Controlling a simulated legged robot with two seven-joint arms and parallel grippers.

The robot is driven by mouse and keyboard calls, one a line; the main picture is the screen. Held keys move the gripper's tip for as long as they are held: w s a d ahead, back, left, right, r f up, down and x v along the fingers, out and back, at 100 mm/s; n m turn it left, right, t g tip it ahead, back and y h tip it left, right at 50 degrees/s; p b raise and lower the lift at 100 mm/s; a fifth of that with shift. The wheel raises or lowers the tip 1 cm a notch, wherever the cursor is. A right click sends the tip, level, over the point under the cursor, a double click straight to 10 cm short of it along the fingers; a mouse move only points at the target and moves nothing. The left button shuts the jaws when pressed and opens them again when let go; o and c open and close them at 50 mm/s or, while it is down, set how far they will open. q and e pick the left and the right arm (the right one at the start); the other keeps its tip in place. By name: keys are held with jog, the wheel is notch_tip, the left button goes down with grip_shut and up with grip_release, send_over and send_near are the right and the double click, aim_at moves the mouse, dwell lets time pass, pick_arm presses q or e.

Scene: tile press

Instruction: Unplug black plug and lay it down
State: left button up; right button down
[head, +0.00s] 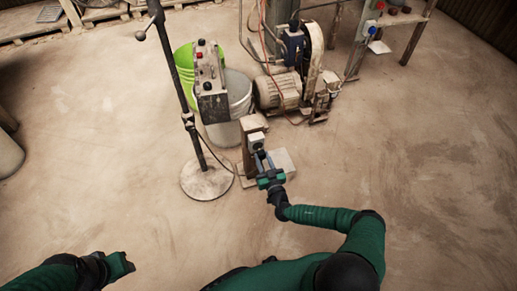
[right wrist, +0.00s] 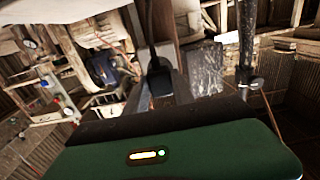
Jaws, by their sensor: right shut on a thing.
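The black plug (right wrist: 157,82) shows in the right wrist view, with a dark cable running up from it. My right gripper (head: 262,160) is shut on it, right at the pale socket box (head: 257,139) on a short post. In the head view the plug is hidden by the fingers and the box. I cannot tell whether its pins are still in the socket. My left gripper (head: 122,265) is low at the left, away from the post, with nothing visible in it; its fingers are too small and dark to read.
The post stands on a pale base plate (head: 284,160). Behind are a white bucket (head: 238,92), a green bucket (head: 184,60) and a motor (head: 279,91). The floor at right is clear.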

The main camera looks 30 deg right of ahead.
aim_at(280, 165)
jog(key=shift+p+v, duration=0.45)
jog(key=shift+v, duration=0.95)
jog(key=d+f+b, duration=0.1)
jog(key=b, duration=0.2)
jog(key=d+f+b, duration=0.2)
jog(key=b, duration=0.1)
jog(key=d+f+b, duration=0.1)
jog(key=b, duration=0.2)
jog(key=shift+w+d+f, duration=0.25)
jog(key=shift+d+f, duration=0.05)
jog(key=shift+d, duration=0.05)
jog(key=d+b, duration=0.1)
jog(key=b, duration=0.1)
jog(key=d+b, duration=0.1)
jog(key=b, duration=0.1)
jog(key=d+b, duration=0.1)
jog(key=b, duration=0.1)
jog(key=shift+w+d+f, duration=0.25)
jog(key=shift+d+f, duration=0.1)
jog(key=shift+d, duration=0.05)
jog(key=shift+d+r, duration=0.15)
jog(key=shift+d, duration=0.1)
notch_tip(280, 165, down, 5)
jog(key=b, duration=0.5)
jog(key=shift+r, duration=0.15)
jog(key=shift+r, duration=0.1)
jog(key=c, duration=1)
grip_release()
